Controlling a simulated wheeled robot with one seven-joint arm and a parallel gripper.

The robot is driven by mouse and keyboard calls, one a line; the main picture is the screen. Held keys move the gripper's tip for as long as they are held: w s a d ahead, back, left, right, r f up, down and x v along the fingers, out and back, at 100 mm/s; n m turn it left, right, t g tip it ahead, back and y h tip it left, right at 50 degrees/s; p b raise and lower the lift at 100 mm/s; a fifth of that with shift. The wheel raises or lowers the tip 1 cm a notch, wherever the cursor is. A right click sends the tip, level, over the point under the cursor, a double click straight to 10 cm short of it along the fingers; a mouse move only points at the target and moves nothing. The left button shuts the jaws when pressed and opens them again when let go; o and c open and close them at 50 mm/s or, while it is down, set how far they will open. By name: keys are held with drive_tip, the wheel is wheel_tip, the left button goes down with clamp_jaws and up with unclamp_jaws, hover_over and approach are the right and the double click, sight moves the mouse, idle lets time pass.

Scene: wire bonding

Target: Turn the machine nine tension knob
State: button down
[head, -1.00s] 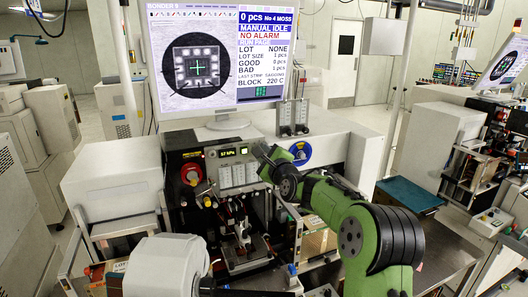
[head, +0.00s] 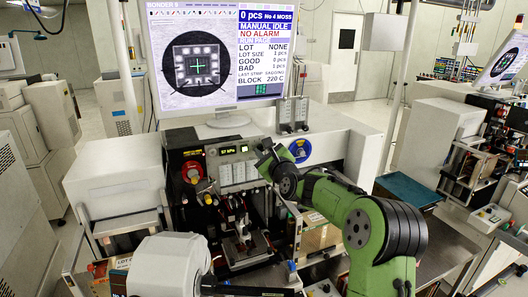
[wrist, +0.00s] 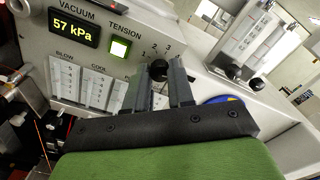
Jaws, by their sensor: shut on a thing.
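The tension knob (wrist: 158,70) is a small round black knob on the machine's light panel, under the word TENSION and beside the marks 1, 2 and 3 in the wrist view. My gripper (wrist: 168,72) is shut on it, with one grey finger on each side. The fingers hide part of the dial marks around the knob. In the head view my gripper (head: 264,150) is at the right end of the panel, and the knob cannot be made out there.
A lit green button (wrist: 120,48) and a 57 kPa vacuum display (wrist: 75,27) sit left of the knob. A large monitor (head: 221,60) stands above the machine. A red round control (head: 192,172) is farther left.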

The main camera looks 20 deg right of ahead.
drive_tip(key=shift+f, duration=0.2)
drive_tip(key=c, duration=1)
unclamp_jaws()
drive_tip(key=shift+r, duration=0.1)
drive_tip(key=shift+s, duration=0.1)
drive_tip(key=s+b, duration=0.2)
drive_tip(key=s, duration=1.3)
drive_tip(key=shift+s+b, duration=0.3)
drive_tip(key=shift+s, duration=0.05)
